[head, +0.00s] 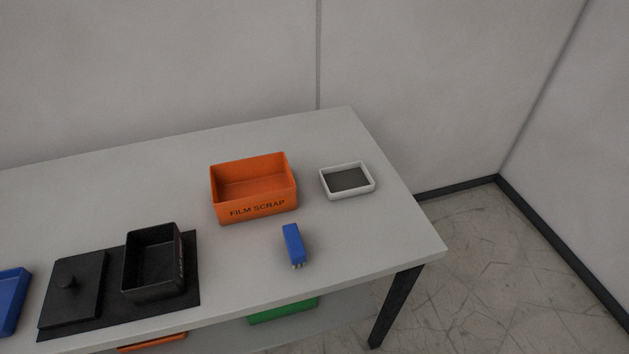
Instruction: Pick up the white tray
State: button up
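The white tray (327,193) is a small shallow tray with a white rim and a dark grey inside. It sits flat near the right back of the light grey table (345,250), to the right of an orange bin. A small gap separates it from the bin. Nothing covers the tray. My gripper does not show in the head view.
An orange bin (256,210) marked "FILM SCRAP" stands left of the tray. A blue block-like object with prongs (293,243) lies in front. A black box (153,270) and lid (78,288) rest on a black mat (117,300). A blue tray (11,300) is far left.

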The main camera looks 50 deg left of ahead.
aim_at(350, 180)
jog(key=i+u, duration=0.1)
jog(key=u, duration=0.3)
jog(key=i+u, duration=0.15)
jog(key=u, duration=0.25)
jog(key=i+u, duration=0.1)
jog(key=u, duration=0.25)
jog(key=i+l+u, duration=0.1)
jog(key=u, duration=0.3)
jog(key=i+l+u, duration=0.1)
jog(key=i+u, duration=0.25)
jog(key=i+l+u, duration=0.1)
jog(key=u, duration=0.25)
jog(key=i+l+u, duration=0.2)
jog(key=u, duration=0.15)
